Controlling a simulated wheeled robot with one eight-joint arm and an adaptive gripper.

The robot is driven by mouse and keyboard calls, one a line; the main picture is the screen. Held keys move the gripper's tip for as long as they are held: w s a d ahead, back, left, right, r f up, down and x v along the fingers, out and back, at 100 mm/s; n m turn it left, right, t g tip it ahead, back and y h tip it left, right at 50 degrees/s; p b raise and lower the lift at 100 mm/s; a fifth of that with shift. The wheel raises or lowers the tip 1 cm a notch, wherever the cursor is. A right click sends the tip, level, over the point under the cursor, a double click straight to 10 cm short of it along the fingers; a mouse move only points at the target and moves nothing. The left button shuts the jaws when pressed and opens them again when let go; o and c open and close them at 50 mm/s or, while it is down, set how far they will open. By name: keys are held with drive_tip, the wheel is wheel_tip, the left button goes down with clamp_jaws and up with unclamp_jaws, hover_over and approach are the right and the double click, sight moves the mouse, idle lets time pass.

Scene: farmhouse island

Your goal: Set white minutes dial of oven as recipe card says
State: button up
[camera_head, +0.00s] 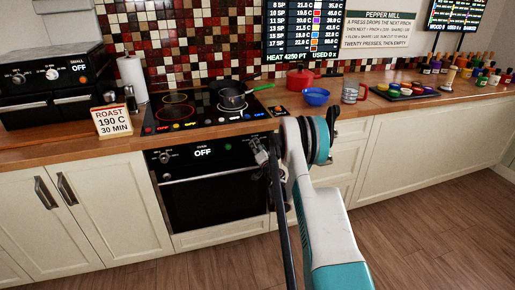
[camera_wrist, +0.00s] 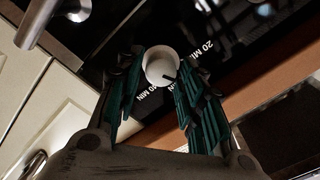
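The recipe card (camera_head: 115,120) on the counter reads ROAST 190 C 30 MIN. The oven (camera_head: 210,185) under the hob shows OFF on its display. In the wrist view the white dial (camera_wrist: 160,64) has a small dark mark at its lower right edge. In the head view my arm hides the dial.
A small oven (camera_head: 50,85) with its own dials stands at the left. A hob (camera_head: 195,108) carries a pan (camera_head: 233,98). A blue bowl (camera_head: 316,96) and a mug (camera_head: 351,92) stand on the counter to the right. The floor in front is clear.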

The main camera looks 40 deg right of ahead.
drive_tip(key=c, duration=0.5)
drive_tip(key=shift+o, duration=0.2)
drive_tip(key=m, duration=0.4)
drive_tip(key=shift+m, duration=0.4)
drive_tip(key=o, duration=1.1)
drive_tip(key=shift+c, duration=0.2)
drive_tip(key=shift+s, duration=0.1)
drive_tip(key=v, duration=0.7)
drive_tip(key=shift+s, duration=0.2)
